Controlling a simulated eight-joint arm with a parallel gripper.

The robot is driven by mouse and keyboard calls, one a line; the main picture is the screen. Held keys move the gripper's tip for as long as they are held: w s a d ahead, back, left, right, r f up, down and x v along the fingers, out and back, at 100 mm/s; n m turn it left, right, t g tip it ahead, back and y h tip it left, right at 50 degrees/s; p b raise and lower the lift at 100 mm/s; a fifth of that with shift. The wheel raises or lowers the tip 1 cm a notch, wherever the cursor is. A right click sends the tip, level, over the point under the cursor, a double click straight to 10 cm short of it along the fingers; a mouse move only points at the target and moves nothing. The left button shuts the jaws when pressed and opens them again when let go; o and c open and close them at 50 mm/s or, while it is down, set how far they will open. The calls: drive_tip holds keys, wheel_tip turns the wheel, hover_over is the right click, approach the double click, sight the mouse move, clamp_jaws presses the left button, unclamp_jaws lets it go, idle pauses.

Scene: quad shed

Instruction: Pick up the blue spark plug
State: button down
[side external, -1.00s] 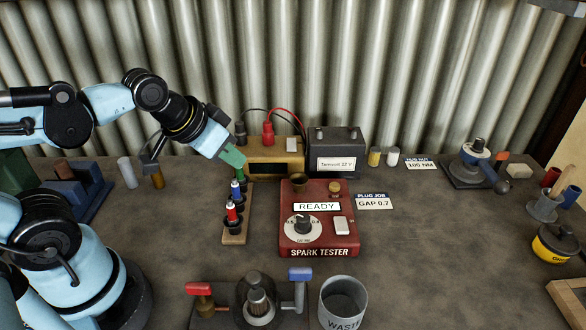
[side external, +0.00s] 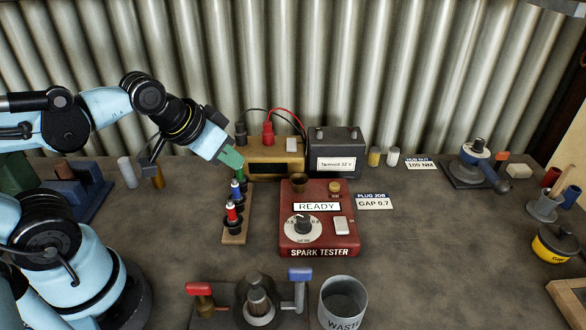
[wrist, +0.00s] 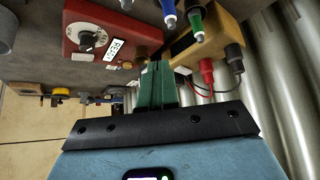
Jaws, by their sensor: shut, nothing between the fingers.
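The blue spark plug (side external: 236,193) stands upright in the middle of a small wooden rack (side external: 234,238), between a red plug (side external: 232,213) and a green plug (side external: 239,176). It also shows at the top of the wrist view (wrist: 169,14), beside the green plug (wrist: 195,22). My gripper (side external: 234,161) is at the rack's far end, close above the green plug and apart from the blue one. Its green fingers, also in the wrist view (wrist: 158,72), are together with nothing between them.
The red spark tester (side external: 318,240) stands just right of the rack. A tan power unit (side external: 272,160) and a battery (side external: 336,155) stand behind. A waste cup (side external: 343,300) and a clamp fixture (side external: 254,305) are in front. The bench's right middle is clear.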

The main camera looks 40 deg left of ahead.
sight(235, 183)
drive_tip(key=c, duration=1)
unclamp_jaws()
drive_tip(key=shift+w+a+f+g, duration=0.25)
drive_tip(key=shift+f+g, duration=0.3)
drive_tip(key=shift+g, duration=0.65)
drive_tip(key=shift+w+a+f+g, duration=0.1)
drive_tip(key=shift+a+f+g, duration=0.4)
drive_tip(key=shift+g, duration=0.7)
drive_tip(key=shift+w+a+f+g, duration=0.2)
drive_tip(key=shift+f+g, duration=0.4)
drive_tip(key=shift+g, duration=0.6)
drive_tip(key=shift+w+a+f, duration=0.1)
drive_tip(key=shift+f, duration=1.2)
drive_tip(key=shift+w+f, duration=0.1)
drive_tip(key=shift+f, duration=1.2)
